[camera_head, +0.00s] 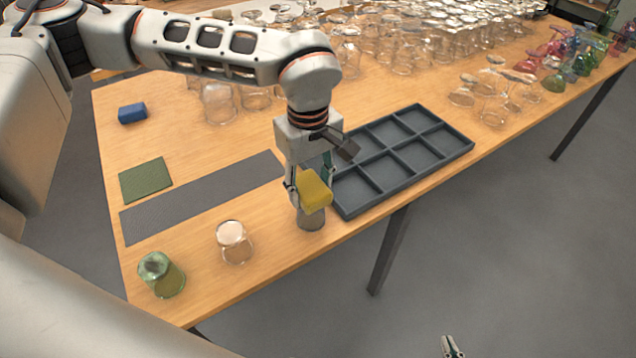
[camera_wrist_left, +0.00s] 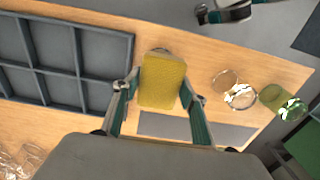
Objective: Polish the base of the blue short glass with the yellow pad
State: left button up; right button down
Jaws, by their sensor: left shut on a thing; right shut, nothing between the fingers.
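My left gripper (camera_head: 312,190) is shut on the yellow pad (camera_head: 316,190), a block that also shows between the fingers in the left wrist view (camera_wrist_left: 162,82). Directly under the pad stands a short glass (camera_head: 311,218), greyish in the head view, near the table's front edge. The pad and fingers hide its top, so I cannot tell whether the pad touches its base. Its colour does not read clearly as blue. My right gripper (camera_head: 452,347) is shut and empty, low in the head view, off the table over the floor.
An upturned clear glass (camera_head: 235,243) and green glass (camera_head: 162,275) stand left of the pad. A grey divided tray (camera_head: 341,205) lies to the right. A grey mat (camera_head: 200,198), green pad (camera_head: 146,179) and blue block (camera_head: 132,113) lie on the left. Many glasses crowd the back.

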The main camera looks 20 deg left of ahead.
aim_at(326, 185)
pick_arm(q)
jog(key=shift+s+a+p, duration=0.25)
jog(key=shift+s+a, duration=0.05)
jog(key=shift+a, duration=0.3)
jog(key=shift+s+a+p, duration=0.25)
jog(key=shift+a, duration=0.3)
jog(key=shift+s+a+f, duration=0.1)
jog(key=shift+a+f, duration=0.1)
jog(key=shift+f, duration=0.1)
jog(key=shift+d, duration=0.15)
jog(key=shift+w+d, duration=0.25)
jog(key=shift+d, duration=0.25)
jog(key=shift+w+d, duration=0.35)
jog(key=shift+d, duration=0.35)
jog(key=shift+w+d, duration=0.4)
jog(key=shift+d, duration=0.3)
jog(key=shift+w+d, duration=0.35)
jog(key=shift+d, duration=0.35)
jog(key=shift+r, duration=0.2)
